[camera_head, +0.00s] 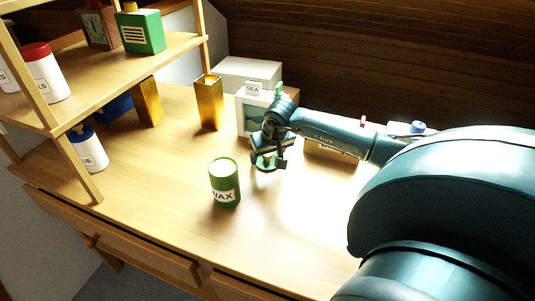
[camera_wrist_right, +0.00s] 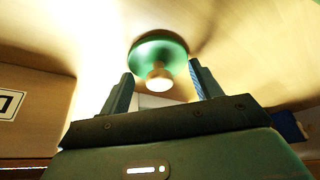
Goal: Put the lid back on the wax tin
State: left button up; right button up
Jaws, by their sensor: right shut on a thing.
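The green wax tin (camera_head: 225,184) stands upright on the desk, with a white WAX label on its front. My right gripper (camera_head: 268,155) is to the right of the tin and a little behind it, clear of it. It is shut on the green lid (camera_head: 264,165), which is low over the desk. In the right wrist view the round lid (camera_wrist_right: 150,50) with its pale knob (camera_wrist_right: 159,80) shows at the fingertips (camera_wrist_right: 160,76). The exact contact is hard to see. My left gripper is out of view.
A brass-coloured upright holder (camera_head: 209,104) and a white box (camera_head: 248,76) stand behind. A picture-fronted box (camera_head: 250,118) is just behind the gripper. A shelf unit (camera_head: 100,82) with bottles is at left. The desk front is clear.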

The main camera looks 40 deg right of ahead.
notch_tip(320, 180, up, 10)
jog(key=shift+f, duration=0.1)
dwell(0.4)
